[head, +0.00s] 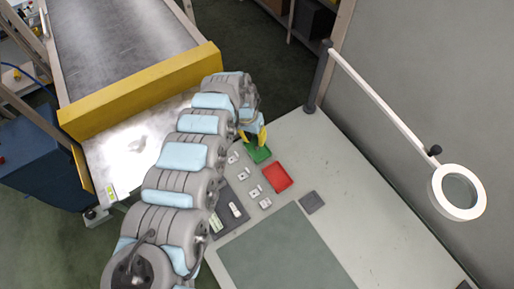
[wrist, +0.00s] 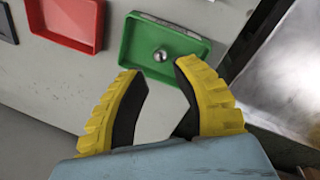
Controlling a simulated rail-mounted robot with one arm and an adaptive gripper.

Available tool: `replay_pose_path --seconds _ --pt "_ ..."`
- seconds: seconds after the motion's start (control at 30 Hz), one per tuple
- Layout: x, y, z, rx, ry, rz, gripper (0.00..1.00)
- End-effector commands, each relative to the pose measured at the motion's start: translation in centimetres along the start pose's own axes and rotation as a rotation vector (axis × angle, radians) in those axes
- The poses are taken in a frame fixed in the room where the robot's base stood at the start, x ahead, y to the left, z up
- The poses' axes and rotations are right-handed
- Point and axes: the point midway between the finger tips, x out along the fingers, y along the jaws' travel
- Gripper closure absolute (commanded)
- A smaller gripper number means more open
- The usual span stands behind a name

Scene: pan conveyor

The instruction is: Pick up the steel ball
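The steel ball (wrist: 160,55) is a small shiny sphere lying in the green tray (wrist: 128,49) in the wrist view. My gripper (wrist: 160,68) has two yellow fingers with dark inner pads. They are spread apart, with nothing between them. Their tips are near the tray's lower edge in that picture, and the ball shows just beyond the gap between them. In the head view my gripper (head: 252,136) is over the green tray (head: 260,155); the ball cannot be made out there.
A red tray (head: 277,177) lies beside the green one. Small light parts (head: 243,173) and a dark mat (head: 229,205) lie nearby. A ring lamp (head: 458,193) on an arm stands at the right. The conveyor (head: 120,40) with a yellow end bar is at upper left.

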Motion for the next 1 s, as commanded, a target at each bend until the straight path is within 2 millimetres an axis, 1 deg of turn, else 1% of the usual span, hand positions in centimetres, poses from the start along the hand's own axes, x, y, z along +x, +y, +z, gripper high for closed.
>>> replay_pose_path --seconds 0.17,0.3,0.4,0.67,0.7,0.77,1.0 --pt "1.8 0.0 0.0 0.0 -0.001 0.002 0.72" --pt "3.9 0.0 0.0 0.0 0.001 0.003 0.72" --pt "4.8 -0.1 0.0 -0.001 0.002 0.002 0.72" --pt "4.9 -0.2 0.0 -0.001 0.002 -0.001 0.7" --pt "4.9 -0.2 0.0 -0.002 0.002 -0.001 0.82" --pt "4.9 -0.2 0.0 -0.002 0.002 -0.001 0.99" --pt "4.9 -0.2 0.0 -0.002 0.001 0.0 1.0"
